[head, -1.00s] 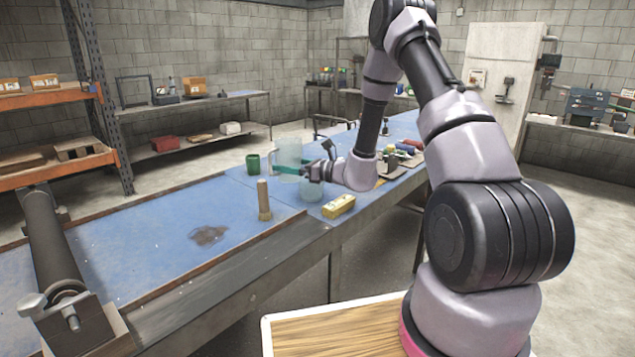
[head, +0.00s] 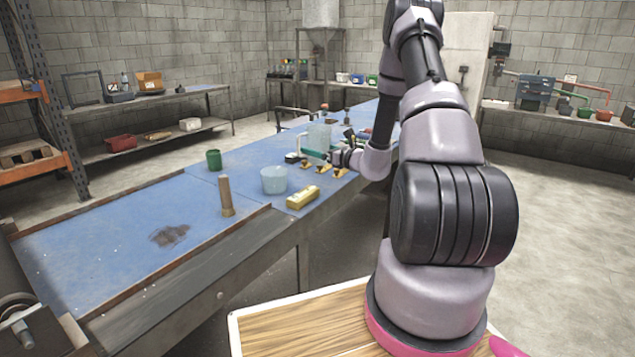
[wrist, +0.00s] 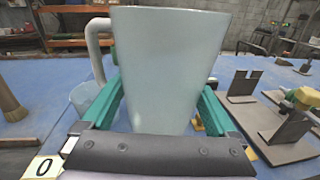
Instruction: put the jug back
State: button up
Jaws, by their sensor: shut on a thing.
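The jug (head: 320,136) is pale, translucent blue-grey with a white handle on its left side. In the wrist view the jug (wrist: 168,65) fills the middle, upright, between the two green fingers of my gripper (wrist: 160,105). In the head view my gripper (head: 318,153) is shut on the jug above the blue bench (head: 120,200). The jug's base is hidden by the gripper in the wrist view, so I cannot tell whether it touches the bench.
Metal brackets (wrist: 285,130) stand right of the jug. The bench's left part is mostly clear.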

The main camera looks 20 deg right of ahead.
notch_tip(320, 180, down, 9)
jog(key=shift+r, duration=0.1)
dwell(0.3)
jog(key=o, duration=1.4)
jog(key=shift+c, duration=0.2)
